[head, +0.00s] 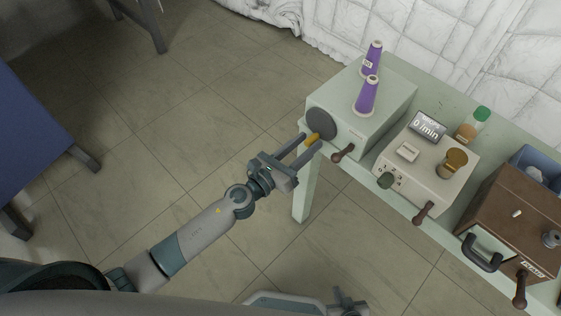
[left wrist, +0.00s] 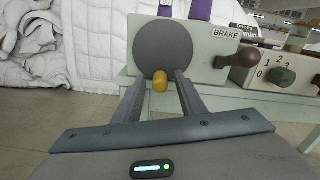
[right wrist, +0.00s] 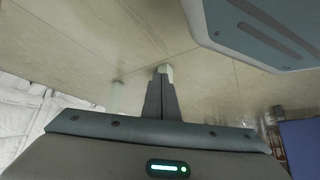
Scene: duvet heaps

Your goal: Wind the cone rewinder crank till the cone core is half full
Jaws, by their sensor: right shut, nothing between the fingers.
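The pale green rewinder box (head: 385,112) stands at the table's left end, with a grey crank disc (head: 321,123) on its side. The disc's yellow knob (head: 313,139) also shows in the left wrist view (left wrist: 160,81). Two purple cones (head: 371,60) (head: 366,96) stand on the box top. I cannot tell how full they are. My left gripper (head: 303,147) is open, its fingers on either side of the knob with gaps showing. My right gripper (head: 347,301) is shut and empty, low over the floor; its fingers meet in the right wrist view (right wrist: 162,72).
A brown-knobbed brake lever (head: 343,153) sticks out beside the disc. To the right are a white unit with a display (head: 427,126), a green-capped jar (head: 473,125) and a brown box (head: 515,220). White quilted heaps (head: 470,40) lie behind.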

